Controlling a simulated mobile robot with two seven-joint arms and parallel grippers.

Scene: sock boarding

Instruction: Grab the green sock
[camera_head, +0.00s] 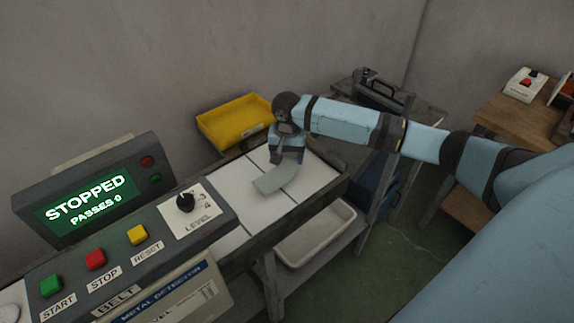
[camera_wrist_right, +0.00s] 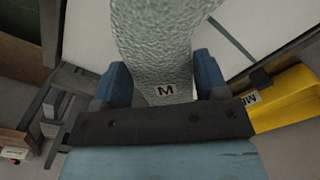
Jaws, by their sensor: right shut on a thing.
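The grey-green sock (camera_head: 275,179) hangs from my right gripper (camera_head: 287,156) just over the white belt, in the head view. In the right wrist view the sock (camera_wrist_right: 150,45) runs up between the two blue fingers (camera_wrist_right: 160,82) and carries a small label with the letter M. My right gripper is shut on the sock near that label. I cannot tell whether the sock's far end touches the belt. My left gripper is not in view.
The belt (camera_head: 232,182) has white panels and dark side rails. A yellow bin (camera_head: 236,122) stands behind it, and a white tray (camera_head: 316,238) sits below. A control panel (camera_head: 110,225) at the left reads STOPPED, PASSES 0. A wooden table (camera_head: 520,118) stands at the right.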

